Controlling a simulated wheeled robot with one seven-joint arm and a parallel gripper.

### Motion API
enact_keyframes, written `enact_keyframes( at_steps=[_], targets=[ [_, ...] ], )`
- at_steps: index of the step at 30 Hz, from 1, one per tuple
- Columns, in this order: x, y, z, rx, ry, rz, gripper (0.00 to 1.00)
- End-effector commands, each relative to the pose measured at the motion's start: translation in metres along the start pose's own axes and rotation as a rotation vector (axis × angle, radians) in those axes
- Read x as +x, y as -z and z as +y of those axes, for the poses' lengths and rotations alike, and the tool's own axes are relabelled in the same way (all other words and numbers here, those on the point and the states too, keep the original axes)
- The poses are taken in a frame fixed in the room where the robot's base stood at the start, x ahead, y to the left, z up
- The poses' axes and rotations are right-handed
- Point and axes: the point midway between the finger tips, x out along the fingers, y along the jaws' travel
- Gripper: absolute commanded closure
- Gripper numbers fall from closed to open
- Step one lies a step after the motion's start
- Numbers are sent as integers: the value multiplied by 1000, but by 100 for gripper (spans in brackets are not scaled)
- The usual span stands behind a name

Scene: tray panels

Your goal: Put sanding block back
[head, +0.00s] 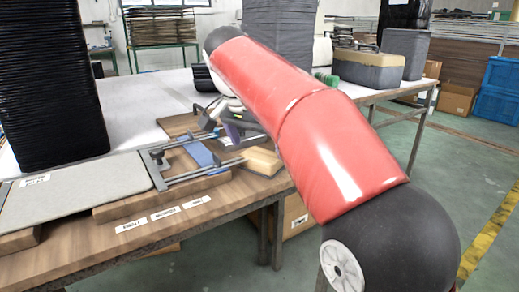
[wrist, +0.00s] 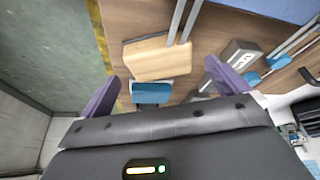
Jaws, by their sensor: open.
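In the head view the block (head: 262,161) is at the right front corner of the bench, beside a clamp's bars. My gripper (wrist: 162,71) is open, its purple fingers apart on either side of the block in the picture. I cannot tell how high it is above the block. In the head view my red arm hides part of the gripper (head: 231,132).
A blue piece (wrist: 151,93) lies close to the block in the wrist view. A grey labelled block (wrist: 238,62) and metal bars are to the right. Clamps (head: 185,170), a grey panel (head: 75,188) and a tall black stack (head: 50,80) occupy the bench's left. White bench top behind is mostly clear.

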Motion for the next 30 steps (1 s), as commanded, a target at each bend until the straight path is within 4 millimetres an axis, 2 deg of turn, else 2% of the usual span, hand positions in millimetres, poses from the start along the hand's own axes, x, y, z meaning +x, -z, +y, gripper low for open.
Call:
enact_keyframes(
  at_steps=[1,3,9,15,22,26,30],
  targets=[
    [-16,2,-1,0,4,2,0],
    [-31,2,-1,-1,3,2,0],
    [-65,1,-1,0,2,1,0],
    [-78,0,0,0,1,0,0],
    [-78,1,3,-4,2,-1,0],
    [-74,4,27,-52,17,-6,0],
    [-57,-2,80,-163,62,-14,0]
  ],
)
